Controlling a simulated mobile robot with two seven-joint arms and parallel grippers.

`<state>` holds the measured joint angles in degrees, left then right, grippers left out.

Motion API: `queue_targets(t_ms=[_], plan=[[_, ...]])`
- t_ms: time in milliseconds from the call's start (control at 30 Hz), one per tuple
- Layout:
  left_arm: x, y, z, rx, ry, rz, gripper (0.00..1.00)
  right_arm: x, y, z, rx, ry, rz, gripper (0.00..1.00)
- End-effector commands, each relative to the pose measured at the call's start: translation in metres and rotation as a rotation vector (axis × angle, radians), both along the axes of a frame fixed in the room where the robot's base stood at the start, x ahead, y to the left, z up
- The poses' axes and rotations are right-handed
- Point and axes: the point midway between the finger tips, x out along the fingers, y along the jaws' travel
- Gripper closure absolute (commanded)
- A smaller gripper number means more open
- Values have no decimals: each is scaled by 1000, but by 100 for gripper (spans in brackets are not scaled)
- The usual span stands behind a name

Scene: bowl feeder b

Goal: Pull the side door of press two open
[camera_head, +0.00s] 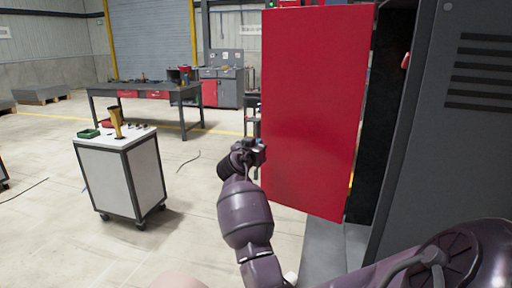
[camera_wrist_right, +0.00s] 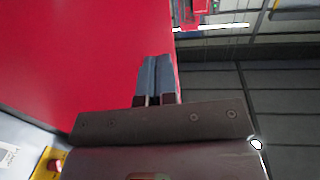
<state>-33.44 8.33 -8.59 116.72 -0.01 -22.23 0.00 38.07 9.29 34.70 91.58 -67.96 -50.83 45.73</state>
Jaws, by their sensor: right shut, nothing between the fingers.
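The red side door (camera_head: 310,105) stands swung out from the dark grey press (camera_head: 455,130), with a dark opening (camera_head: 392,110) showing beside it. My right gripper (camera_head: 261,148) is at the door's left edge, low on the panel. In the right wrist view its fingers (camera_wrist_right: 155,70) are shut together with nothing between them, and the red door (camera_wrist_right: 80,50) fills the left behind them. I cannot tell whether the fingers touch the door. A small red part (camera_head: 405,61) sits at the edge of the press opening. My left gripper is not in view.
A white wheeled cart (camera_head: 120,175) with a yellow funnel-like item (camera_head: 116,123) and a green tray (camera_head: 88,133) stands at left. A workbench (camera_head: 145,93) and grey-red cabinets (camera_head: 222,90) are behind. Floor between cart and door is mostly clear, with a thin cable (camera_head: 188,160).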

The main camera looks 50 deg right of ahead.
Motion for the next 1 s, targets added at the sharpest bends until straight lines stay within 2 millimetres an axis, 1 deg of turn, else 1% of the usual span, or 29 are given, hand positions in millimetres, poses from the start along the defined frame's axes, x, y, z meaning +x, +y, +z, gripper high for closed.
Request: queue_targets(t_ms=[300,400,500,600,700,1000], plan=[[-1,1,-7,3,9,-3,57,-13,59,-2,2,0,2,100],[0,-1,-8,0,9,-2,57,-16,75,-2,2,1,2,100],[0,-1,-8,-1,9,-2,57,-19,86,-1,0,1,1,100],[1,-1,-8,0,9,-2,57,-20,94,-1,1,1,1,100],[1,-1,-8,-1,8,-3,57,-21,97,0,0,0,0,100],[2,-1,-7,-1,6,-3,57,-21,98,0,0,0,0,100]])
